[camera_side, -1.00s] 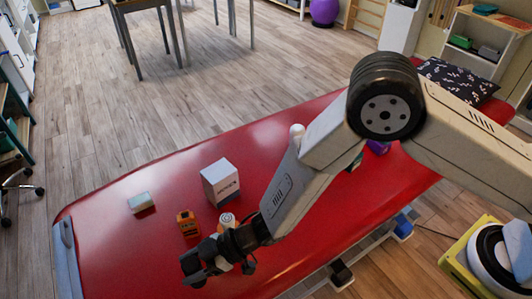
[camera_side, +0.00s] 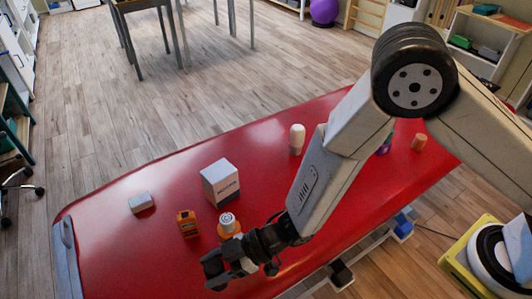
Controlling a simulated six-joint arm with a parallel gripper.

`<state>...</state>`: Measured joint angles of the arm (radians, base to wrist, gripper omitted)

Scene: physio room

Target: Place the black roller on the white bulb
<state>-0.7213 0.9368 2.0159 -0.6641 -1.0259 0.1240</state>
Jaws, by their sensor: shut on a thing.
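My gripper (camera_side: 226,273) is low over the near edge of the red table, its dark jaws shut. A dark piece at its tip (camera_side: 213,265) looks like the black roller, but it is hard to tell from the dark fingers. A white, rounded-top upright object (camera_side: 297,136), which seems to be the white bulb, stands on the red top, up and to the right of my gripper. My gripper is well apart from it. The underside of the held piece is hidden.
On the red table (camera_side: 130,245) stand a white box (camera_side: 221,183), an orange bottle with a white top (camera_side: 229,226), an orange-and-black item (camera_side: 187,224) and a pale block (camera_side: 141,202). An orange cylinder (camera_side: 419,142) and a purple-green item (camera_side: 385,144) are at right.

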